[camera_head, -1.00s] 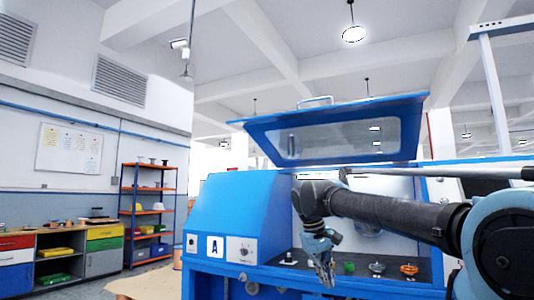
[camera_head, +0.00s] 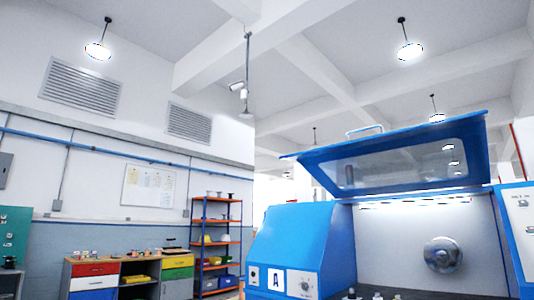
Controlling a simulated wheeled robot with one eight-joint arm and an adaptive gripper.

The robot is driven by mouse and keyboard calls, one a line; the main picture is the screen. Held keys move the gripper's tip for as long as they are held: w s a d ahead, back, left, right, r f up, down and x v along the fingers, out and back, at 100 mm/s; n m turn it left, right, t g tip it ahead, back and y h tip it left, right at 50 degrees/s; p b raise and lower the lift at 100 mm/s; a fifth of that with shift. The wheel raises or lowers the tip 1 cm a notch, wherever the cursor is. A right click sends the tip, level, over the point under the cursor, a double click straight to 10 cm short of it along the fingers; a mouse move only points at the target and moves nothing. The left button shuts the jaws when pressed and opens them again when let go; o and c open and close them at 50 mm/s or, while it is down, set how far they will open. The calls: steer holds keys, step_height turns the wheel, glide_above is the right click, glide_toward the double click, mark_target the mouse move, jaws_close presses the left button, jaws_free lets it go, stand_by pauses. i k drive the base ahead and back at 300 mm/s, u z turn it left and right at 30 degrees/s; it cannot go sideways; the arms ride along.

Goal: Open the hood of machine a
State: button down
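Machine A is a blue machine (camera_head: 292,240) at the lower right of the head view, with a white "A" label (camera_head: 272,280) on its front panel. Its hood (camera_head: 400,162) is a blue frame with a clear window and stands raised above the work space. A metal handle (camera_head: 364,130) sits on the hood's upper edge. Under the hood a round metal disc (camera_head: 442,255) shows on the pale back wall. My gripper and arm are not in view.
An orange-framed shelf (camera_head: 217,240) with several bins stands left of the machine. A workbench with coloured drawers (camera_head: 93,283) is at the lower left. A whiteboard (camera_head: 148,187) hangs on the wall. The floor is mostly out of view.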

mark_target(348, 179)
steer(key=u, duration=1.35)
steer(key=k, duration=1.05)
steer(key=z, duration=1)
steer(key=i, duration=1.05)
steer(key=u, duration=0.05)
